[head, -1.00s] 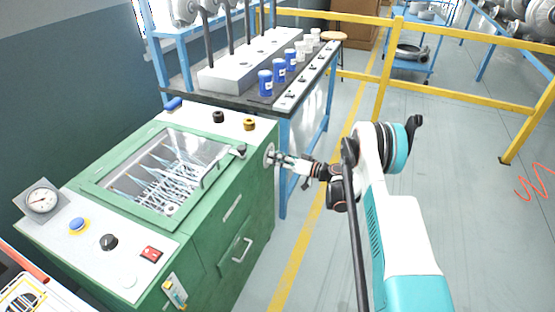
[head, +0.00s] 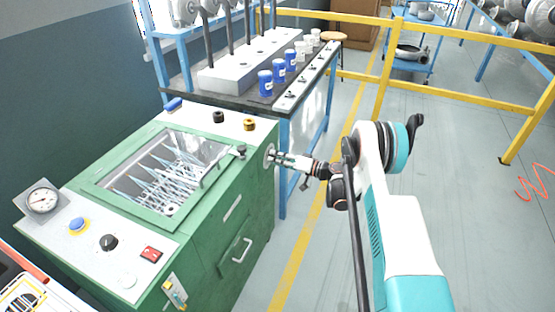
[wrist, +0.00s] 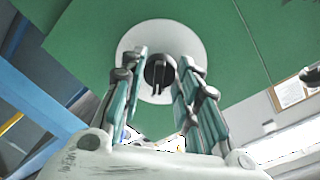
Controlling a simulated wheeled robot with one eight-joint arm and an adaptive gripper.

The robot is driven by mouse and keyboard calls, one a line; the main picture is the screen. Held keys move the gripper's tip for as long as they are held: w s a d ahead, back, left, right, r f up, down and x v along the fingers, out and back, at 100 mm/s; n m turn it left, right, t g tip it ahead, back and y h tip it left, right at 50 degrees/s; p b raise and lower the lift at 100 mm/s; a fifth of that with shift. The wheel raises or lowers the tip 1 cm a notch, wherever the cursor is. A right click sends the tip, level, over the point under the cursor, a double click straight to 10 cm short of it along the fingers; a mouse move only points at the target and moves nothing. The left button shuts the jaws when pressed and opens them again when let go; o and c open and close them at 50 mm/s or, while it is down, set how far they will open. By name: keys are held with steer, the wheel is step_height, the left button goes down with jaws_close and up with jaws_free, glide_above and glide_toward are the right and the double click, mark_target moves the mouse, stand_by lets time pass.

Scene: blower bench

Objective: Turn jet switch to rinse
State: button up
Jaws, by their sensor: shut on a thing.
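The jet switch is a black rotary knob (wrist: 160,72) on a round white plate (wrist: 128,45), on the side of the green washer cabinet (head: 235,215). In the head view the plate (head: 268,155) shows at the cabinet's right side, and the knob is largely hidden by my gripper (head: 279,159). In the wrist view my gripper (wrist: 160,84) has its fingers on both sides of the knob, shut on it. The knob's ridge stands roughly upright in that view. No readable rinse marking shows.
The cabinet's top has a glass window (head: 165,172) with pale jets under it, a gauge (head: 43,200), a blue button (head: 78,225), a black knob (head: 108,242) and a red switch (head: 151,254). A bench with blue jars (head: 265,83) stands behind.

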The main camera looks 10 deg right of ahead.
steer(key=o, duration=1.1)
steer(key=shift+c, duration=0.2)
steer(key=v, duration=1.2)
steer(key=shift+r, duration=0.15)
